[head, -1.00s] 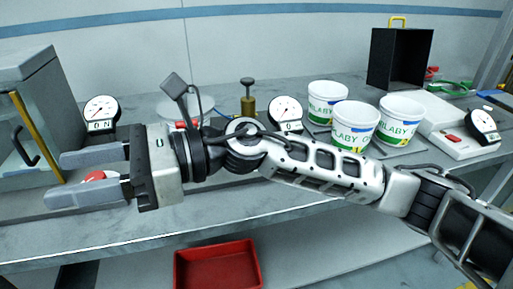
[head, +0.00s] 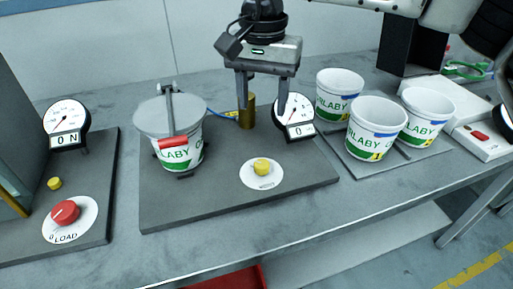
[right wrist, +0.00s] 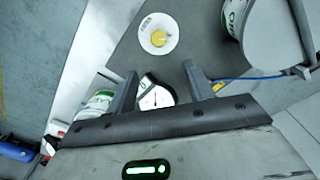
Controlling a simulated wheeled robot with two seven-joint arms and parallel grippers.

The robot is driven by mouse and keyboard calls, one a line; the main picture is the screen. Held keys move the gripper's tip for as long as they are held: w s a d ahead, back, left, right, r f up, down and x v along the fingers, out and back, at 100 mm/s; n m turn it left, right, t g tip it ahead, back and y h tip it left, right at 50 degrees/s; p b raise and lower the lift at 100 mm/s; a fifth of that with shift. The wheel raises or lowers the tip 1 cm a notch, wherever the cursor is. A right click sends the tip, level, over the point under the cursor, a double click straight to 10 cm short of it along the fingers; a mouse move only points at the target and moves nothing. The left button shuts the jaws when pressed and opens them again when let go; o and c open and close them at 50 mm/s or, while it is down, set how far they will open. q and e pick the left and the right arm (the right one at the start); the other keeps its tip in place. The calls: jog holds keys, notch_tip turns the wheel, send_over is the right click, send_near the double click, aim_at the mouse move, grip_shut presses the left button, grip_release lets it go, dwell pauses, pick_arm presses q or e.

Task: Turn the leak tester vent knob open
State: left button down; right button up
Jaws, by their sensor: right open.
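The leak tester is a dark grey base plate (head: 215,205) holding a clamped tub (head: 183,150), a brass post (head: 246,112) and a round gauge (head: 295,115). Its yellow vent knob (head: 262,167) sits on a white disc near the plate's front. The right wrist view shows the knob (right wrist: 158,39) too, uncovered, beyond the fingertips. My right gripper (head: 262,119) is open and empty, pointing down above the plate's back part, behind and above the knob and not touching it. It also shows in the right wrist view (right wrist: 160,70). My left gripper is not in view.
Several white tubs (head: 375,128) stand on a tray at the right. A load tester with a red knob (head: 66,212) and a gauge (head: 66,125) stands at the left. The bench in front of the plate is clear. A red bin (head: 235,279) is below.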

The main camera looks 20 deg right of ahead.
aim_at(261, 163)
jog(key=f, duration=0.5)
jog(key=f+p, duration=0.1)
jog(key=f, duration=0.4)
jog(key=f+p, duration=0.1)
jog(key=f, duration=0.4)
jog(key=shift+s, duration=0.35)
jog(key=c, duration=1)
